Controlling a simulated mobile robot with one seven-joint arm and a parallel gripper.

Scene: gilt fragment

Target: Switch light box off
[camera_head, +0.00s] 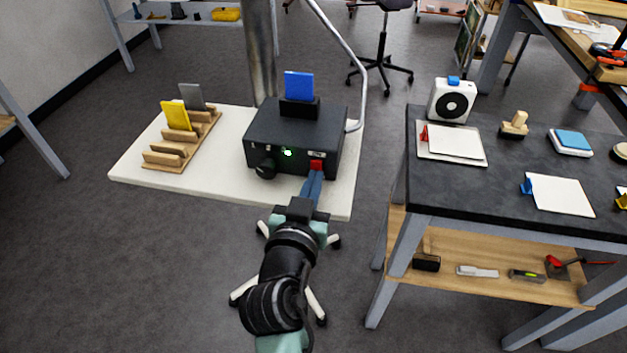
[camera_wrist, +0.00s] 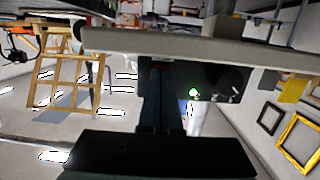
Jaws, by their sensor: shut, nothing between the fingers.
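The light box (camera_head: 290,135) is a black box on a white board, with a blue plate (camera_head: 299,86) upright in a holder on top. Its front face has a lit green lamp (camera_head: 288,153), a black knob (camera_head: 265,169) and a red switch (camera_head: 316,165) at the right. My gripper (camera_head: 313,180) is shut and empty, its blue-grey fingers pointing at the red switch with the tips right at it; I cannot tell if they touch. In the wrist view the fingers (camera_wrist: 165,90) reach the box's dark front, and the green lamp (camera_wrist: 194,93) shows lit beside them. The switch is mostly hidden there.
A wooden rack (camera_head: 182,140) with yellow and grey plates stands left on the white board (camera_head: 130,165). Open floor lies to the left.

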